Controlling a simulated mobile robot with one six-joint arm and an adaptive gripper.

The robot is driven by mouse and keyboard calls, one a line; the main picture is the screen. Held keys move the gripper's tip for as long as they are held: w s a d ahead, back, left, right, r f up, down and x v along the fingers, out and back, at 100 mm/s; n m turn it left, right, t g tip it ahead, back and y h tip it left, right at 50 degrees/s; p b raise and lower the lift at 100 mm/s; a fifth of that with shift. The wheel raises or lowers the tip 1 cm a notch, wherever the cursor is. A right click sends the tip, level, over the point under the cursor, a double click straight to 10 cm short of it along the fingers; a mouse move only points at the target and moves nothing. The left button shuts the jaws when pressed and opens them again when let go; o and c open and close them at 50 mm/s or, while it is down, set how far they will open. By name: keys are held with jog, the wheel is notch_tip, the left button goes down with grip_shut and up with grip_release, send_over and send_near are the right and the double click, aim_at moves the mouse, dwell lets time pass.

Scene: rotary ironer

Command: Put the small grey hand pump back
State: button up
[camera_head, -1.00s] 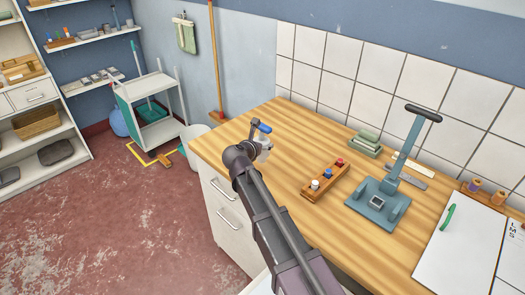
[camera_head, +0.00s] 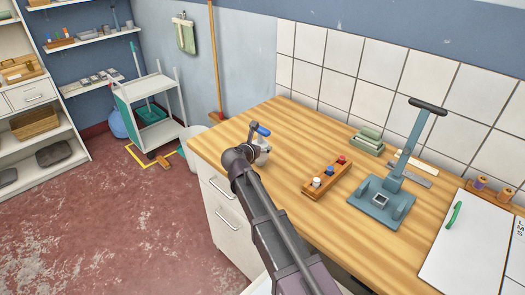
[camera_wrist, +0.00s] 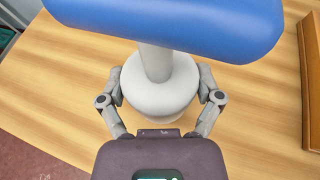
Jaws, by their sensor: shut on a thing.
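The small hand pump has a pale grey body (camera_wrist: 160,92) and a blue handle (camera_wrist: 170,22) across its top; it is upright. In the head view its blue handle (camera_head: 263,130) shows over the left end of the wooden worktop (camera_head: 290,125). My gripper (camera_wrist: 158,88) is shut on the pump's body, one finger on each side. In the head view my arm hides part of the pump. Its base is hidden, so I cannot tell whether it touches the worktop.
A wooden block with several coloured-capped pieces (camera_head: 327,178) lies right of the pump. Bare worktop lies behind the pump.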

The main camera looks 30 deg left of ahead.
jog(key=shift+f, duration=0.15)
jog(key=o, duration=1)
jog(key=shift+o, duration=0.2)
jog(key=shift+r, duration=0.2)
jog(key=shift+s+r, duration=0.1)
jog(key=shift+s, duration=0.05)
jog(key=p+v, duration=0.4)
jog(key=v, duration=0.7)
jog(key=shift+s+p, duration=0.3)
jog(key=shift+r, duration=0.1)
